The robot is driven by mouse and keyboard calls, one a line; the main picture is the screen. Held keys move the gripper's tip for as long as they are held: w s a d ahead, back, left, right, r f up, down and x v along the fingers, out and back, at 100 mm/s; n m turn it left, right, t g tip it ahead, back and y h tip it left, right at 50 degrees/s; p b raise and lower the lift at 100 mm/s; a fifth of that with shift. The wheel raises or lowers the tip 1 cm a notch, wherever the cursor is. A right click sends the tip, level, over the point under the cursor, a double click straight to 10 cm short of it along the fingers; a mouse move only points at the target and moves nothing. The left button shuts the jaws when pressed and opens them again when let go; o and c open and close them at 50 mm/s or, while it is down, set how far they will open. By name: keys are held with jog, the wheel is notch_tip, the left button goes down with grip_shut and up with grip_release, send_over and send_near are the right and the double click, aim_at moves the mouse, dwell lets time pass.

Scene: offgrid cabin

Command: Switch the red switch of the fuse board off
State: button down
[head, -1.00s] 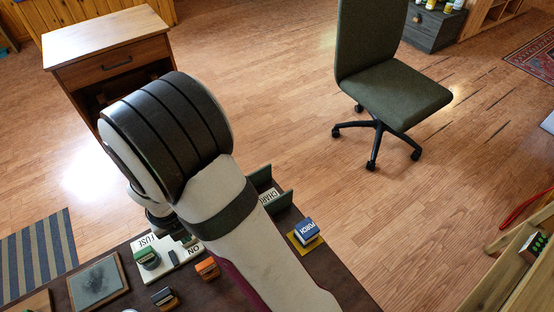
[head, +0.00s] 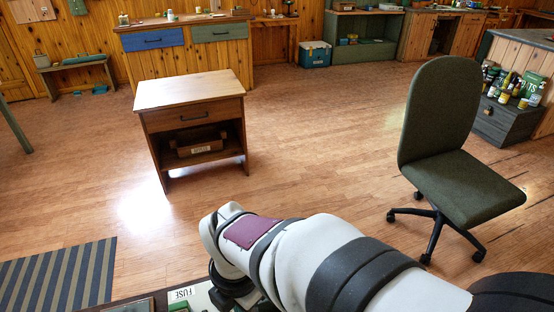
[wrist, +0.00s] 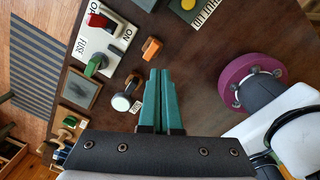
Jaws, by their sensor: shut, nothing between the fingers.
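The fuse board (wrist: 112,48) is a white plate at the upper left of the wrist view, with FUSE and ON lettering. A red switch (wrist: 97,19) sits at its upper end and a green one (wrist: 95,65) at its lower end. I cannot tell which way the red switch is set. In the head view only an edge of the board with its FUSE label (head: 181,294) shows at the bottom, the rest hidden or out of frame. My gripper (wrist: 160,72) shows teal fingers, shut and empty, over the dark table, to the right of and apart from the board.
An orange piece (wrist: 151,49) and a round black-and-white piece (wrist: 121,102) lie between board and fingers. A grey framed panel (wrist: 80,90) is below the board. Dark tabletop (wrist: 215,60) is bare right of the fingers. A nightstand (head: 192,95) and chair (head: 445,160) stand beyond.

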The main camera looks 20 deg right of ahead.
jog(key=s+d+r+m+y, duration=0.15)
jog(key=s+m, duration=0.25)
jog(key=m, duration=0.6)
jog(key=s+r+m+g, duration=0.15)
jog(key=s+m, duration=0.25)
jog(key=m, duration=0.6)
jog(key=s+d+r+m+t, duration=0.15)
jog(key=s+m, duration=0.25)
jog(key=m, duration=0.6)
jog(key=w+d+r+m+g+y, duration=0.1)
jog(key=w+d+m, duration=0.2)
jog(key=w, duration=0.4)
jog(key=w+d+r+m+y, duration=0.1)
jog(key=w+d+m, duration=0.2)
jog(key=w, duration=0.4)
jog(key=w+d+f+m, duration=0.5)
jog(key=w+d+m, duration=0.1)
jog(key=w+d, duration=0.35)
jog(key=shift+y, duration=0.35)
jog(key=x, duration=0.5)
jog(key=a+x, duration=0.1)
jog(key=x, duration=0.5)
jog(key=shift+w+a+r, duration=0.1)
jog(key=shift+w+r, duration=0.05)
jog(key=shift+r, duration=0.1)
jog(key=d, duration=1.4)
jog(key=shift+r, duration=0.4)
